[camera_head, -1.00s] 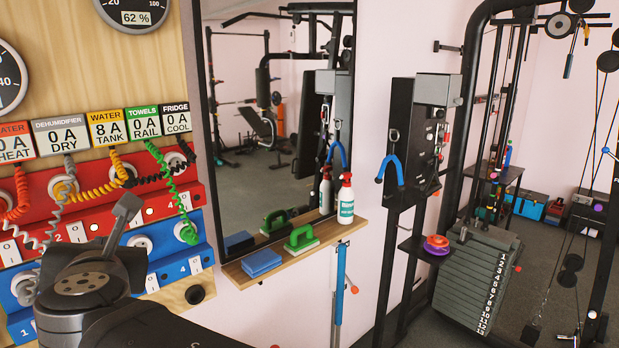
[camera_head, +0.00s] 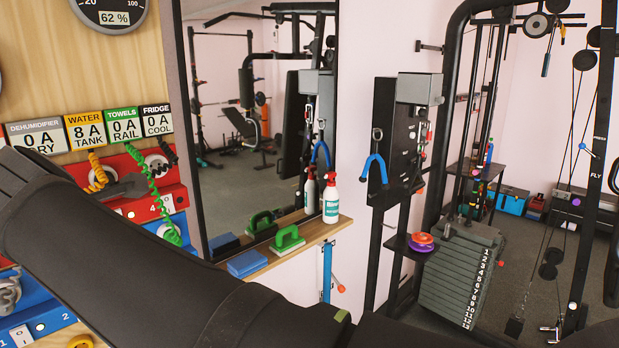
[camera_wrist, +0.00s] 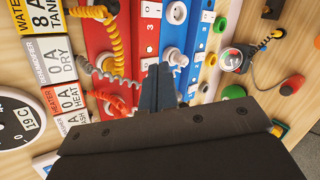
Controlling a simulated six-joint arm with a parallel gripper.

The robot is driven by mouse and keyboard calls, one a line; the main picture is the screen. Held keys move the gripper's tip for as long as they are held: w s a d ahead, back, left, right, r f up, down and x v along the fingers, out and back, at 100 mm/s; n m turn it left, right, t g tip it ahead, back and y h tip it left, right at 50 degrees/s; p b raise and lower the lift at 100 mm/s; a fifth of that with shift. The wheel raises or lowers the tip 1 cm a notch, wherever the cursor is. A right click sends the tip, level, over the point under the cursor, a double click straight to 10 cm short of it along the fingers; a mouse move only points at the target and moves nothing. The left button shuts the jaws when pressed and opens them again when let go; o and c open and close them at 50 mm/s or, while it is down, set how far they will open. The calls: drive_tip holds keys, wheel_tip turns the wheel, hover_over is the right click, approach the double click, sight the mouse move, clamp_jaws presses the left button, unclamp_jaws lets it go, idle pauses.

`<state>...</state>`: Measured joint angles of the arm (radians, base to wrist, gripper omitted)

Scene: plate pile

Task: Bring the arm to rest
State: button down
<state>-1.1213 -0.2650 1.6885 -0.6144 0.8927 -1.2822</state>
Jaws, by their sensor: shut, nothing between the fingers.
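My gripper (camera_wrist: 159,72) shows in the wrist view with its two dark fingers together and nothing between them. It is in front of the wooden panel, over the red socket strip (camera_wrist: 104,30) and the blue socket strip (camera_wrist: 176,48). I cannot tell the gap between the fingertips and the panel. In the head view my dark arm (camera_head: 130,240) crosses the lower left and hides part of the panel. A grey end piece shows just beyond it, but the fingers cannot be made out there.
A wooden shelf (camera_head: 305,240) holds a blue sponge (camera_head: 247,263), a green-handled brush (camera_head: 287,240) and a spray bottle (camera_head: 331,200) below a mirror (camera_head: 240,100). Coiled cords, such as the green one (camera_head: 155,190), hang at the panel. A weight machine (camera_head: 460,275) stands right.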

drive_tip(key=shift+s+a+r+m+g, duration=0.5)
drive_tip(key=shift+s+a+m+g, duration=0.1)
drive_tip(key=shift+m+g, duration=0.2)
drive_tip(key=c, duration=2.2)
unclamp_jaws()
drive_tip(key=c, duration=1.8)
unclamp_jaws()
drive_tip(key=shift+d, duration=0.1)
drive_tip(key=o, duration=0.3)
drive_tip(key=shift+w+d+f+m, duration=0.15)
drive_tip(key=shift+w+f+m, duration=0.1)
drive_tip(key=shift+m, duration=0.15)
drive_tip(key=o, duration=1.5)
drive_tip(key=w+d+f+m+t, duration=0.1)
drive_tip(key=w+d+f+m, duration=0.2)
drive_tip(key=m, duration=0.6)
drive_tip(key=shift+w+d+f+m+y, duration=0.35)
drive_tip(key=shift+w+d, duration=0.4)
drive_tip(key=shift+d, duration=0.3)
drive_tip(key=w+d+f+m+t, duration=0.2)
drive_tip(key=w+d+f+m, duration=0.2)
drive_tip(key=d+m, duration=0.5)
drive_tip(key=w+a+f+m, duration=0.2)
drive_tip(key=w+a+f, duration=0.2)
drive_tip(key=w+a, duration=0.3)
drive_tip(key=shift+w, duration=0.2)
drive_tip(key=shift+s+d, duration=0.1)
drive_tip(key=shift+s, duration=0.05)
